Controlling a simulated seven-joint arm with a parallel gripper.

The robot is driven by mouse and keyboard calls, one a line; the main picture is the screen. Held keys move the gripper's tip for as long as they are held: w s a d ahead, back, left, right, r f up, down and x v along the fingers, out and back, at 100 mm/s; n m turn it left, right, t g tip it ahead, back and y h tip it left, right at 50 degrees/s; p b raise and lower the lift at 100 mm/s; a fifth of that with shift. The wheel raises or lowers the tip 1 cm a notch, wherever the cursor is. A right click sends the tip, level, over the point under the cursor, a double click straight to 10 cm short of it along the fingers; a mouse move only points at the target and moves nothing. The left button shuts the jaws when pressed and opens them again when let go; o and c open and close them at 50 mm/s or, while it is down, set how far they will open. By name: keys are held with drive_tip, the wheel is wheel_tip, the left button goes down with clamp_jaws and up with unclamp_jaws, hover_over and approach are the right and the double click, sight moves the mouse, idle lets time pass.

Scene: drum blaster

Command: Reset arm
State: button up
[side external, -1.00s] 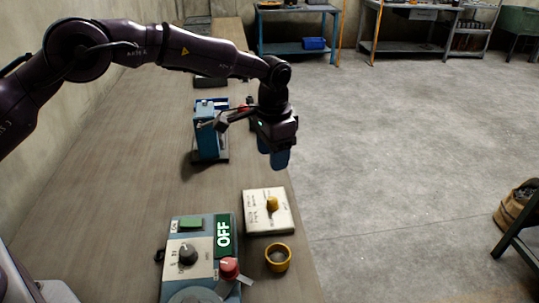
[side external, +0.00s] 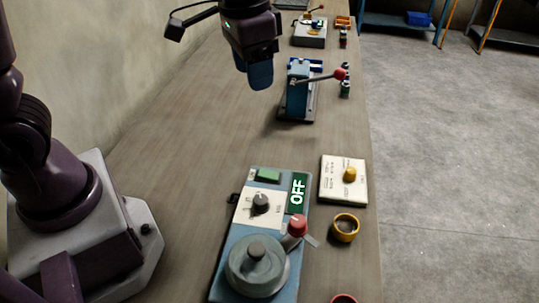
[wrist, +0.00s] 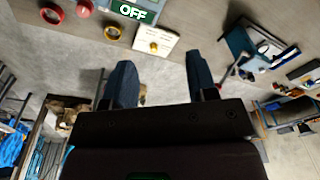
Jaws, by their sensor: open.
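My gripper (side external: 260,76) hangs above the workbench in the side view, left of the blue lever press (side external: 297,92). In the wrist view, the blue fingers of my gripper (wrist: 161,80) are spread apart with nothing between them. My arm is bent, with the gripper pointing down. The blue machine (side external: 228,256) with a green OFF sign (side external: 298,192) stands on the near part of the bench. Its OFF sign also shows at the top of the wrist view (wrist: 134,11).
A white card with a yellow knob (side external: 343,178) and a yellow ring (side external: 345,228) lie right of the blue machine. Another device (side external: 309,32) with a lever stands farther back. The bench (side external: 170,155) is clear left of the press. Open floor lies to the right.

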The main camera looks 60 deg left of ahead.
drive_tip(key=s+a+r+n+t, duration=0.1)
drive_tip(key=s+a+r+t, duration=0.1)
drive_tip(key=s, duration=0.5)
drive_tip(key=s+a+r+n+t, duration=0.1)
drive_tip(key=s+a+r+t, duration=0.1)
drive_tip(key=s, duration=0.5)
drive_tip(key=shift+a+r, duration=0.35)
drive_tip(key=shift+r, duration=0.55)
